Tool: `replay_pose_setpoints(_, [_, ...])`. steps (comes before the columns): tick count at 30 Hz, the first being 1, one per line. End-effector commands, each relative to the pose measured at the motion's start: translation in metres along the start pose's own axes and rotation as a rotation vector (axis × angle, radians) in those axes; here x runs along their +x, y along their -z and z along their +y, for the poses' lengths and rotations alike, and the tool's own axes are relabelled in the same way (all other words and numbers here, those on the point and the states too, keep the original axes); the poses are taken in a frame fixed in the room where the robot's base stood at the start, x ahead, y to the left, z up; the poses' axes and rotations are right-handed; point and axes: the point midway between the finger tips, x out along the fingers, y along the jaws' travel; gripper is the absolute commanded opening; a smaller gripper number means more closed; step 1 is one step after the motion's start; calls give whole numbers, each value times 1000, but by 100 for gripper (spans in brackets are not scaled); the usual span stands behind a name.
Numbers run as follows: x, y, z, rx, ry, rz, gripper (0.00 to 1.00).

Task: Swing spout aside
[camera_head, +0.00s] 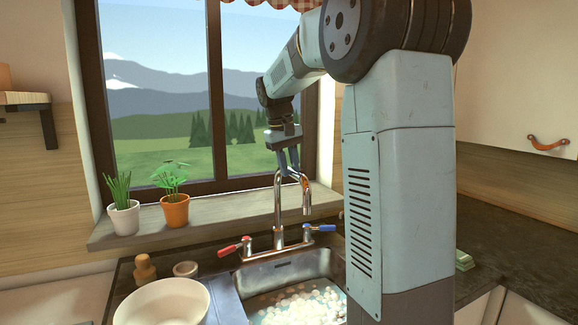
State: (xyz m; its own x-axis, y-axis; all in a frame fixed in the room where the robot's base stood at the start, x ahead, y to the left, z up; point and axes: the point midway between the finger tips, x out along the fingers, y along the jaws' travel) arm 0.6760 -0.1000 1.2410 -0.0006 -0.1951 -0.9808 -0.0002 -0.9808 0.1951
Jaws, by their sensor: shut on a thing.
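The chrome spout (278,212) rises from the tap base behind the sink and arches over to the right. Its outlet end hangs down above the sink. My gripper (290,168) points down at the top of the arch, and its fingers are shut on the spout there. The exact contact of the fingers is small and hard to make out. A red lever handle (231,247) is on the left of the tap and a blue lever handle (321,228) is on the right.
The sink (285,271) holds foamy water. A white bowl (165,304), a blue cloth (228,300), a wooden stopper-like object (145,269) and a small round jar (186,269) are to its left. Two potted plants (124,217) (175,209) stand on the windowsill.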

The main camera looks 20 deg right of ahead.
Motion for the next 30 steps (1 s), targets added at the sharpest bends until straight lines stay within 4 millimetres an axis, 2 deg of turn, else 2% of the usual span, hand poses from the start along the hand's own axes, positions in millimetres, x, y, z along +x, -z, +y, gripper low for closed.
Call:
replay_pose_setpoints(16, [1, 0, 5, -50, 0, 9, 0])
replay_pose_setpoints(30, [8, 6, 39, -383, 0, 77, 0])
